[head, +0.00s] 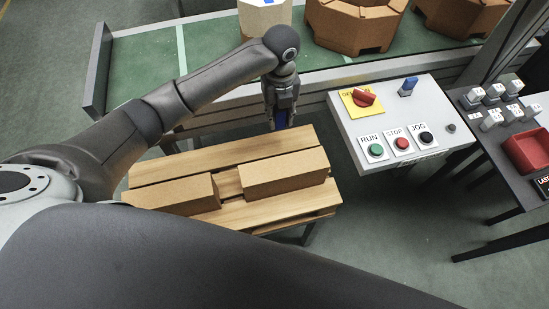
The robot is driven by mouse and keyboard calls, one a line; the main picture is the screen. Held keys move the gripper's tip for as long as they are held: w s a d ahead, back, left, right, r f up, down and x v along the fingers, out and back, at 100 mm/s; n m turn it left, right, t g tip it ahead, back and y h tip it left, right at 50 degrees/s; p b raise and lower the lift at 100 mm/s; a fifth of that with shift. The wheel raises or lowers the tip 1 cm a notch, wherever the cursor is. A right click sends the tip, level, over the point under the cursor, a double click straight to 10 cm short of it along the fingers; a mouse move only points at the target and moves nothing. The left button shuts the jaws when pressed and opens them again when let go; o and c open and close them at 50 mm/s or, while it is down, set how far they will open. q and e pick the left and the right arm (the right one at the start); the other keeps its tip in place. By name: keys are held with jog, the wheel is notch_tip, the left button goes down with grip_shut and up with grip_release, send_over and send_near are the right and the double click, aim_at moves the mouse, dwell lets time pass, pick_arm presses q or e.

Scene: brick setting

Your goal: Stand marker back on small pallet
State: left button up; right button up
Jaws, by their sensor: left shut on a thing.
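The small pallet (200,160) is a slatted wooden platform on legs in the middle of the head view. My left gripper (281,124) reaches down at the pallet's far edge, right of its middle. The fingers hide much of the marker. I cannot tell whether its lower end touches the pallet. My right gripper is not in view.
Two brown blocks, one left (180,194) and one right (285,174), lie on the pallet. A control box (385,108) with buttons and a red switch stands to the right. A green conveyor (215,50) carrying cartons runs behind. A dark side table (500,150) holds a red tray.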

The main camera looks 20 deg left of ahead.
pick_arm(q)
jog(key=shift+s+d+f, duration=0.15)
jog(key=shift+f, duration=0.35)
notch_tip(320, 180, down, 5)
jog(key=shift+f, duration=2.4)
jog(key=shift+f, duration=0.1)
jog(key=o, duration=0.8)
notch_tip(320, 180, up, 12)
jog(key=shift+r, duration=0.15)
